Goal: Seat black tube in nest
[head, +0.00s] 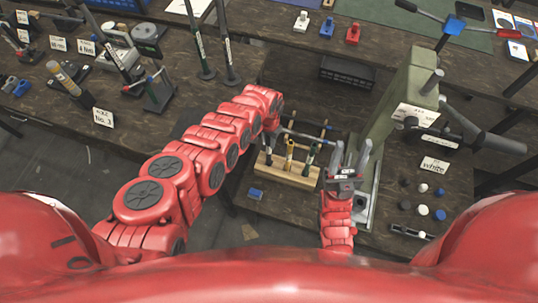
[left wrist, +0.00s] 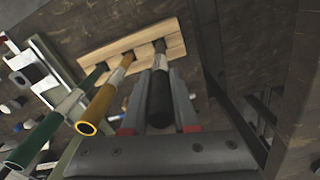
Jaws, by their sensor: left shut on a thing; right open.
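My left gripper (head: 272,138) is at the left end of a wooden rack (head: 290,174). In the left wrist view its fingers (left wrist: 162,85) are shut on the black tube (left wrist: 160,105), one finger on each side. The tube's far end meets the wooden rack (left wrist: 108,50), apparently still in its hole. A yellow tube (left wrist: 100,100) and a green tube (left wrist: 45,135) stand beside it in the same rack. My right gripper (head: 352,162) is open and empty, fingers upward, in front of the press (head: 400,95). I cannot make out the nest.
The grey-green press stands right of the rack, with a lever at its right. Several black, white and blue pieces (head: 423,210) lie near a "white" label (head: 434,165). A black bin (head: 347,73) is behind the rack. A small blue block (head: 255,193) lies in front.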

